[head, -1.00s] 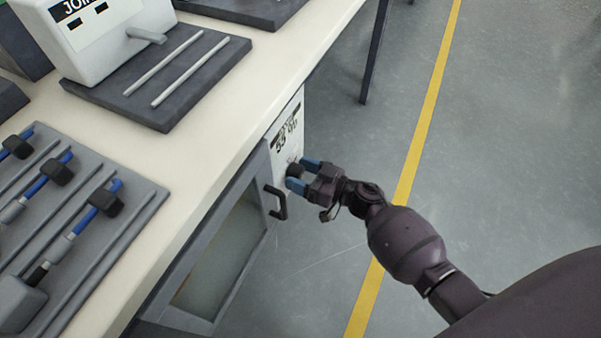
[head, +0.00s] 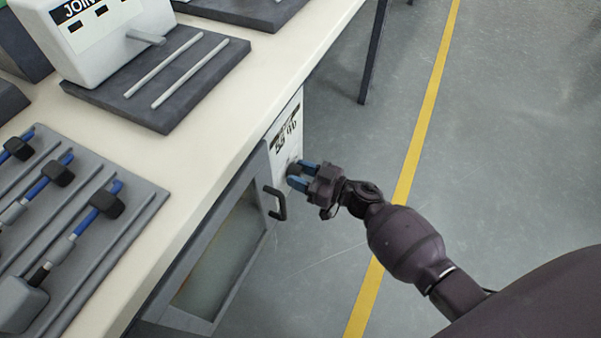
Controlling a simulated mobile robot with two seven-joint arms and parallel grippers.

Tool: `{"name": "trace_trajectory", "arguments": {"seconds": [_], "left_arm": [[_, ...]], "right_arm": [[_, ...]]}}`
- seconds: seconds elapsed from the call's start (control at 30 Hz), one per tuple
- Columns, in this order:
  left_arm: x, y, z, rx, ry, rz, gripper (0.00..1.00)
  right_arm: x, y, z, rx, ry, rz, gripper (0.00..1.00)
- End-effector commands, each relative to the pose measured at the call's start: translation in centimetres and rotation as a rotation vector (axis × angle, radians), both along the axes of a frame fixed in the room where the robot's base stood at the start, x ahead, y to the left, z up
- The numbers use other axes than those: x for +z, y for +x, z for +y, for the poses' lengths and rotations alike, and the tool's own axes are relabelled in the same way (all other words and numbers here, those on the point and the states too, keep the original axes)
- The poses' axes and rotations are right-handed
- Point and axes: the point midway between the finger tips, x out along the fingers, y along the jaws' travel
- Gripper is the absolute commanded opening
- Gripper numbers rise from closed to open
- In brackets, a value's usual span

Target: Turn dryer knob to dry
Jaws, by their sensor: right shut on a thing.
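The dryer (head: 221,249) stands under the bench, with a grey-framed glass door that looks closed and a black handle (head: 279,204). Its white control panel (head: 287,131) is at the right end, with black text too small to read surely. The dark round knob (head: 293,172) sits low on this panel, partly hidden by blue fingertips. My right gripper (head: 302,175) is shut on the knob, reaching it from the right. The knob's pointer setting cannot be made out. My left gripper is not in view.
The cream bench top (head: 190,190) runs above the dryer. On it are a white machine (head: 90,45), a dark tray (head: 165,85) with two rods, and a grey rack (head: 130,215) with several blue-and-black tools. Open floor with a yellow line (head: 425,125) lies to the right.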

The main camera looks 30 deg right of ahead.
Motion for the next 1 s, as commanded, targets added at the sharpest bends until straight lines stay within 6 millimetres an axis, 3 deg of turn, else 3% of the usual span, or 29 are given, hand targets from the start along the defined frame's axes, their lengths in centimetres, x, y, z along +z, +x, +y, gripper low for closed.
{"name": "trace_trajectory", "arguments": {"seconds": [1.0], "left_arm": [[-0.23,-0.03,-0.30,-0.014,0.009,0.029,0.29]], "right_arm": [[-0.12,-0.02,-0.18,0.001,-0.726,-0.564,0.18]]}}
